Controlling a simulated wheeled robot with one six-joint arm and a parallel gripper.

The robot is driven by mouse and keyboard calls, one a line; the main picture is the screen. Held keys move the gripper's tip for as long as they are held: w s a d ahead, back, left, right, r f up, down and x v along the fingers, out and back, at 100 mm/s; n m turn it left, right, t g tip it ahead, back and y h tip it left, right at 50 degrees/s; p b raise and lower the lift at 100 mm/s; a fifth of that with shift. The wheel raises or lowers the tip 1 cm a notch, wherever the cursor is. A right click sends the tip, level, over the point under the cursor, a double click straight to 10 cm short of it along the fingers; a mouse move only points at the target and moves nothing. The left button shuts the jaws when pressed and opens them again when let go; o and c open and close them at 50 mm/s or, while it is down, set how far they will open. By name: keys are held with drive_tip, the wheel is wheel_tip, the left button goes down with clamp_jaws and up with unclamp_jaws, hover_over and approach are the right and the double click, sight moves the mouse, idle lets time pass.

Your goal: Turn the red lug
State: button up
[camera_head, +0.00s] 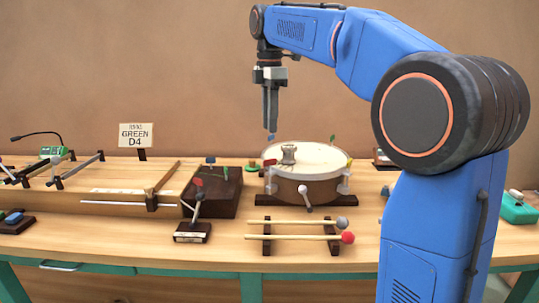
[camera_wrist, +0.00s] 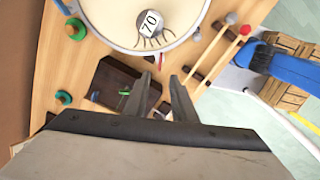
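A round drum (camera_head: 303,186) with a pale head and wooden shell stands on dark feet at the middle of the bench. A small red piece (camera_head: 270,163), seemingly the red lug, shows at the drum's left rim. Green (camera_head: 332,139) and yellow (camera_head: 349,162) pieces show elsewhere on the rim. My gripper (camera_head: 270,130) points down above and behind the drum's left side, apart from it. In the wrist view the drum head (camera_wrist: 115,22) is at the top, and my gripper (camera_wrist: 161,76) has its fingers apart with nothing between them.
Mallets with grey (camera_head: 342,222) and red (camera_head: 347,237) heads lie on a rack in front. A GREEN D4 card (camera_head: 136,134) stands behind.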

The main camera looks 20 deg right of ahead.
sight(270, 162)
wheel_tip(270, 162, down, 10)
drive_tip(key=shift+f, duration=0.2)
idle(0.3)
clamp_jaws()
